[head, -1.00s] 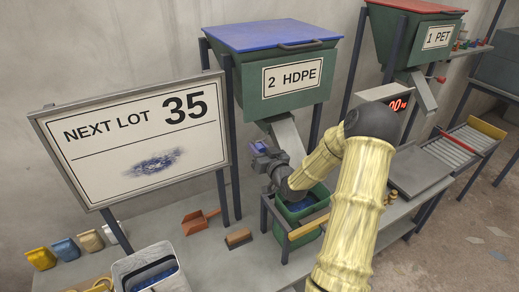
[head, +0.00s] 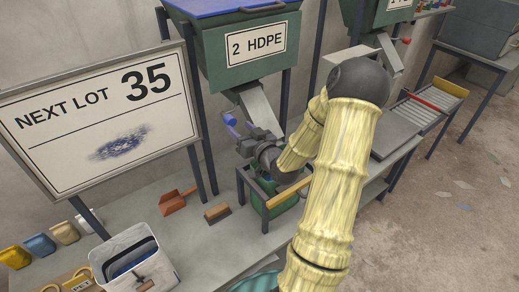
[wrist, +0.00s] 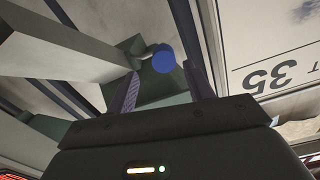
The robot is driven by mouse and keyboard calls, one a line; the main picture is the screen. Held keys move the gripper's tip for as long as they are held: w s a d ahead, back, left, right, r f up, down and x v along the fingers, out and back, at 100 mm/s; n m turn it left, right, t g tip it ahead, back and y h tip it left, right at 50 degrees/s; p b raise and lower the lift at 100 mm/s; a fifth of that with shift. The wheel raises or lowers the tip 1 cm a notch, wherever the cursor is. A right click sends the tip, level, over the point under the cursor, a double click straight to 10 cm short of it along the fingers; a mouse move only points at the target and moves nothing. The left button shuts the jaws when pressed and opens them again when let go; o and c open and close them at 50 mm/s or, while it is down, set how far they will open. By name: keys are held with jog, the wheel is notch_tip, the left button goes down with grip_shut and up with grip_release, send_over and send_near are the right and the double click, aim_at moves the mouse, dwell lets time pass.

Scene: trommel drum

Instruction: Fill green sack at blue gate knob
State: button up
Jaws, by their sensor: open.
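The blue gate knob (wrist: 164,58) sits on a short pale stem and shows between the two purple fingers in the wrist view, close to their tips. It also shows in the head view (head: 229,119), at the 2 HDPE chute (head: 258,106). My gripper (wrist: 161,80) is open around the line to the knob; I cannot tell whether a finger touches it. In the head view my gripper (head: 238,128) is at the chute's left side. The green sack (head: 284,205) stands in a frame below the chute, partly hidden by my arm, its contents out of sight.
The green 2 HDPE hopper (head: 222,62) with a blue lid stands above. A NEXT LOT 35 board (head: 105,125) is at left. An orange scoop (head: 174,202), a brown block (head: 217,213) and a pale bin (head: 135,240) rest on the bench. A roller conveyor (head: 425,108) is at right.

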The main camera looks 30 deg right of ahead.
jog(key=s+p, duration=0.1)
jog(key=s, duration=0.7)
jog(key=shift+d+r+p, duration=0.25)
jog(key=shift+p, duration=0.05)
jog(key=shift+s+p, duration=0.2)
jog(key=shift+p, duration=0.3)
jog(key=s+p, duration=0.2)
jog(key=p, duration=0.3)
jog(key=shift+a+f, duration=0.1)
jog(key=shift+f, duration=0.05)
jog(key=shift+a+f, duration=0.1)
